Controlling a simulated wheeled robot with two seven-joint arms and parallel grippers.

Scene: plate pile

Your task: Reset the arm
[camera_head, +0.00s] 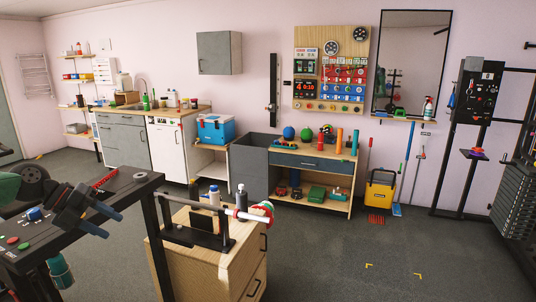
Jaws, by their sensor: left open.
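My left gripper (113,225) is at the lower left, dark with bluish fingers that stand apart, over the dark bench. I see nothing between the fingers. The gripper is well to the left of a bar (231,211), which lies level on a black stand. The gripper is apart from bar and plates. My right gripper is not in view.
The dark bench (143,181) with coloured buttons is at the lower left. A wooden cabinet (190,262) carries the stand and bottles. A workbench (340,160) and yellow bucket (380,193) stand by the far wall. Floor (370,245) at the lower right is mostly clear.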

